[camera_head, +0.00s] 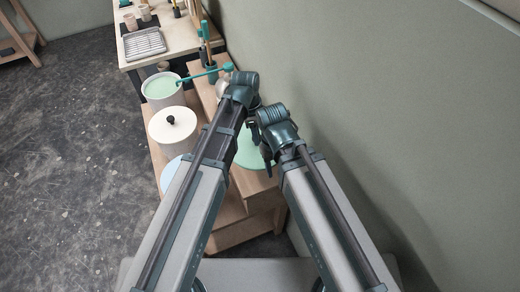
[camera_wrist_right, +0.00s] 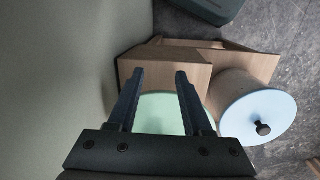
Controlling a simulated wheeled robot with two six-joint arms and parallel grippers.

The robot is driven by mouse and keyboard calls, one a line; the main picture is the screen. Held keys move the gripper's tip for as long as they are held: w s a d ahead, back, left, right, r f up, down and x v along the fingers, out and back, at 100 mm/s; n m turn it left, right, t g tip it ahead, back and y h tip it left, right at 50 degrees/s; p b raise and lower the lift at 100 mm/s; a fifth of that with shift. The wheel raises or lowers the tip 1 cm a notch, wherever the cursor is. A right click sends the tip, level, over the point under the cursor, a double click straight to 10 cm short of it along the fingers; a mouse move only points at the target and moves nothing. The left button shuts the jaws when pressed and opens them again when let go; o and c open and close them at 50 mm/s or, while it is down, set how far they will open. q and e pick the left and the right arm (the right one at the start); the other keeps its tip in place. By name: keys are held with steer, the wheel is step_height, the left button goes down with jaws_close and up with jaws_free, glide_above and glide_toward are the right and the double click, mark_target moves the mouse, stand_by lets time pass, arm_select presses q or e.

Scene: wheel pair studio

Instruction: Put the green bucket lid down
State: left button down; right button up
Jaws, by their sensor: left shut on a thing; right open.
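The green bucket lid (camera_head: 254,150) lies flat on the lower wooden step, partly hidden behind my arms. In the right wrist view the green lid (camera_wrist_right: 162,112) shows between and beyond the fingers; no knob is visible on it. My right gripper (camera_head: 267,162) is open and empty above the lid, its fingers (camera_wrist_right: 158,78) spread apart. The open bucket (camera_head: 161,88) of green liquid stands beyond, at the left. My left gripper (camera_head: 231,80) is shut, seemingly on a thin teal tool (camera_head: 203,76) that reaches to the bucket's rim; the grasp itself is partly hidden.
A white-lidded bucket (camera_head: 173,126) with a black knob and a blue-lidded bucket (camera_wrist_right: 257,108) stand on the wooden bench. A table (camera_head: 176,38) with a grey tray (camera_head: 144,44) and cups is beyond. The wall (camera_head: 370,100) is close on the right.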

mark_target(257, 148)
arm_select(q)
steer(key=w+a+f+b, duration=0.1)
steer(key=a, duration=0.1)
steer(key=w+a+f+b, duration=0.1)
steer(key=w+a, duration=0.1)
steer(key=a, duration=0.1)
steer(key=w+a+f+b, duration=0.1)
steer(key=w+a, duration=0.1)
steer(key=shift+a+f, duration=0.15)
steer(key=shift+f, duration=0.2)
steer(key=w+a+f+b, duration=0.2)
steer(key=w+a+b, duration=0.1)
steer(key=a, duration=0.5)
steer(key=s+d, duration=0.2)
steer(key=d, duration=0.2)
steer(key=s+d+f, duration=0.1)
steer(key=d, duration=0.4)
steer(key=s+d+b, duration=0.1)
steer(key=s+d, duration=0.1)
steer(key=d, duration=0.3)
steer(key=shift+s+d+f, duration=0.1)
steer(key=shift+s+f, duration=0.1)
steer(key=shift+s, duration=0.1)
steer(key=shift+d, duration=0.1)
steer(key=shift+s+d+f, duration=0.1)
steer(key=shift+s+d, duration=0.1)
steer(key=shift+d, duration=0.1)
steer(key=f+b, duration=0.3)
steer(key=shift+d+f, duration=0.2)
